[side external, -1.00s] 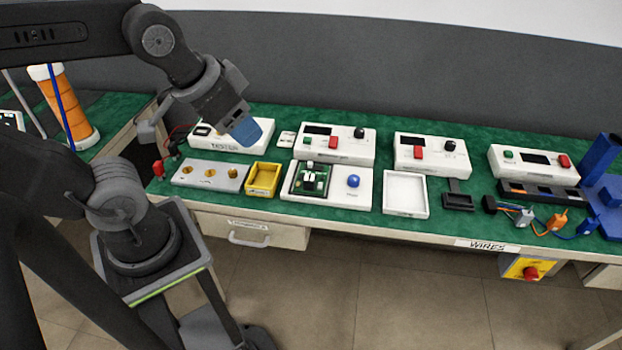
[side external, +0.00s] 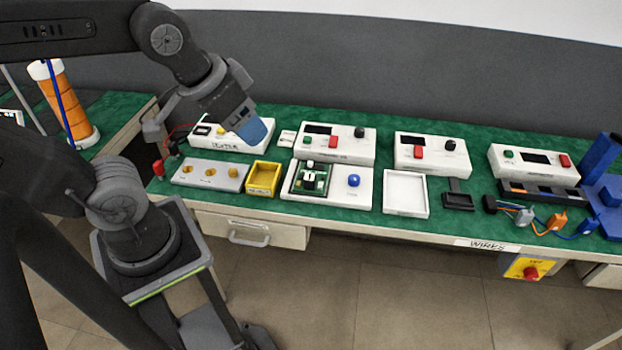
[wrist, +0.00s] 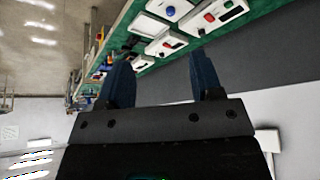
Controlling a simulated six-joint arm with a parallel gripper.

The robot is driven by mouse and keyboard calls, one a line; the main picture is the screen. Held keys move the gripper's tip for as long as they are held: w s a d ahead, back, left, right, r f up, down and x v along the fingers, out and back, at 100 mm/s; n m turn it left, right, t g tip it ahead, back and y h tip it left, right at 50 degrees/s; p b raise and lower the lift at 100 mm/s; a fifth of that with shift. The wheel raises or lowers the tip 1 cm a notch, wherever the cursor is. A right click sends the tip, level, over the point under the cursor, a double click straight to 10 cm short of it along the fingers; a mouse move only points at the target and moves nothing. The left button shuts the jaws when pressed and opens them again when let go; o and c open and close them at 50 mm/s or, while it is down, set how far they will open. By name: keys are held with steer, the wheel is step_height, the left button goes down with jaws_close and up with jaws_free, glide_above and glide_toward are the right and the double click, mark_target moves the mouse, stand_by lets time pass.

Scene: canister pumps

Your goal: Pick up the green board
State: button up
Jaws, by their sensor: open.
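The green board (side external: 313,180) sits in the white fixture (side external: 334,198) with a blue button, at the middle of the bench in the side external view. Pale parts stand on the board. My gripper (side external: 254,133) is above the bench, left of and higher than the board, apart from it. In the wrist view my gripper (wrist: 162,78) shows its two blue fingers spread apart with nothing between them. The green board cannot be made out in the wrist view.
A yellow bin (side external: 263,178) and a grey plate with brass parts (side external: 210,174) lie left of the fixture. A white tray (side external: 405,193) is to its right. White instrument boxes (side external: 335,144) stand behind. A white tester box (side external: 222,137) is below my gripper.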

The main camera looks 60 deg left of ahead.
steer(key=w+a+f+n+g+y, duration=0.2)
steer(key=w+a+f+n, duration=0.1)
steer(key=w+f+n, duration=0.4)
steer(key=n+y, duration=0.1)
steer(key=n, duration=0.1)
glide_toward(310, 174)
steer(key=x, duration=0.4)
steer(key=shift+w+f, duration=0.1)
steer(key=shift+w, duration=0.25)
steer(key=shift+s+x, duration=0.15)
steer(key=shift+x, duration=1.35)
steer(key=shift+s+x, duration=0.1)
steer(key=shift+x, duration=1.45)
steer(key=shift+c, duration=0.4)
steer(key=c, duration=0.9)
